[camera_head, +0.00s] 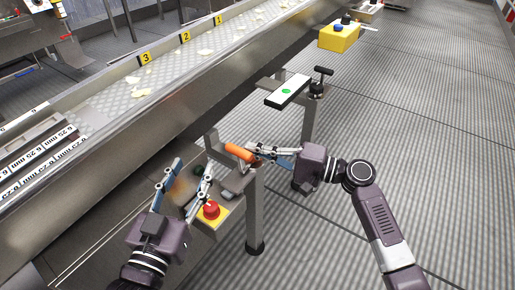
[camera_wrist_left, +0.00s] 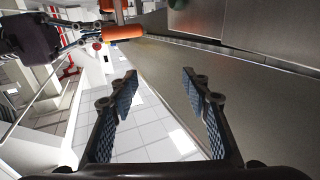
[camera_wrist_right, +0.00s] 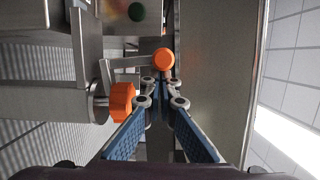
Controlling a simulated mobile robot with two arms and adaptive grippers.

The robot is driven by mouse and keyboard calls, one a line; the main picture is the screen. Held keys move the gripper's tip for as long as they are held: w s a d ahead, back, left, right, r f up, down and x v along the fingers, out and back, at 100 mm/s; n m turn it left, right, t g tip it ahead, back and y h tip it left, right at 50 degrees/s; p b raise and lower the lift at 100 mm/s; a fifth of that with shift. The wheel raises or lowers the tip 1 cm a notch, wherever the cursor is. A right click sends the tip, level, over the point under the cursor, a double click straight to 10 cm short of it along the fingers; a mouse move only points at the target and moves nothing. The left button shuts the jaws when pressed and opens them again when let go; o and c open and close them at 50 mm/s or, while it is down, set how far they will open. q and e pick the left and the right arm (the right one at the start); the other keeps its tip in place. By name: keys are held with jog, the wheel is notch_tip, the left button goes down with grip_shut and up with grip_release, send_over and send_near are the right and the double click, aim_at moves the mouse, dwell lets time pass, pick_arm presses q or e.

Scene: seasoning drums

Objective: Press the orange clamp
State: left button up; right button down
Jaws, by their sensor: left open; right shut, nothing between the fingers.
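The clamp's orange handle (camera_head: 238,152) sticks out from a grey metal bracket (camera_head: 233,182) beside the conveyor. My right gripper (camera_head: 255,153) is shut and empty, with its fingertips close to the handle. In the right wrist view, a round orange end (camera_wrist_right: 163,59) is just beyond the shut fingertips (camera_wrist_right: 160,86), and a second orange knob (camera_wrist_right: 122,102) is left of them. I cannot tell whether the fingers touch either. My left gripper (camera_head: 193,165) is open and empty, left of the clamp. The left wrist view shows the orange handle (camera_wrist_left: 124,32) beyond its spread fingers (camera_wrist_left: 159,78).
A red button on a yellow box (camera_head: 211,210) is below the clamp, close to my left gripper. A panel with a green dot (camera_head: 286,91) stands on a post behind. The conveyor wall (camera_head: 180,120) borders the left. Open ribbed floor (camera_head: 440,150) is at right.

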aim_at(248, 160)
jog(key=s+a+n, duration=0.1)
jog(key=n, duration=0.1)
jog(key=s+n, duration=0.1)
jog(key=n, duration=0.1)
jog(key=shift+s+a+r+h, duration=0.1)
jog(key=shift+s+a+h, duration=0.2)
jog(key=shift+a+h, duration=0.1)
jog(key=s+a+n, duration=0.1)
jog(key=n, duration=0.1)
jog(key=s+f+n+h, duration=0.1)
jog(key=shift+s+a+n+b, duration=0.15)
jog(key=shift+a+n+b, duration=0.15)
jog(key=shift+a+n, duration=0.1)
jog(key=n, duration=0.1)
jog(key=s+f+n+h, duration=0.1)
jog(key=shift+s+a+f+n+t, duration=0.1)
jog(key=shift+s+a+n+t, duration=0.05)
jog(key=shift+a+n+t, duration=0.2)
pick_arm(q)
jog(key=shift+s+d+r+t, duration=0.1)
jog(key=shift+d+r+t, duration=0.1)
jog(key=shift+r+t, duration=0.8)
pick_arm(e)
jog(key=shift+s+a+f+n+t+h, duration=0.35)
jog(key=shift+f+n, duration=0.25)
jog(key=shift+n, duration=0.35)
pick_arm(q)
jog(key=shift+r+g, duration=0.3)
pick_arm(e)
jog(key=shift+f, duration=0.1)
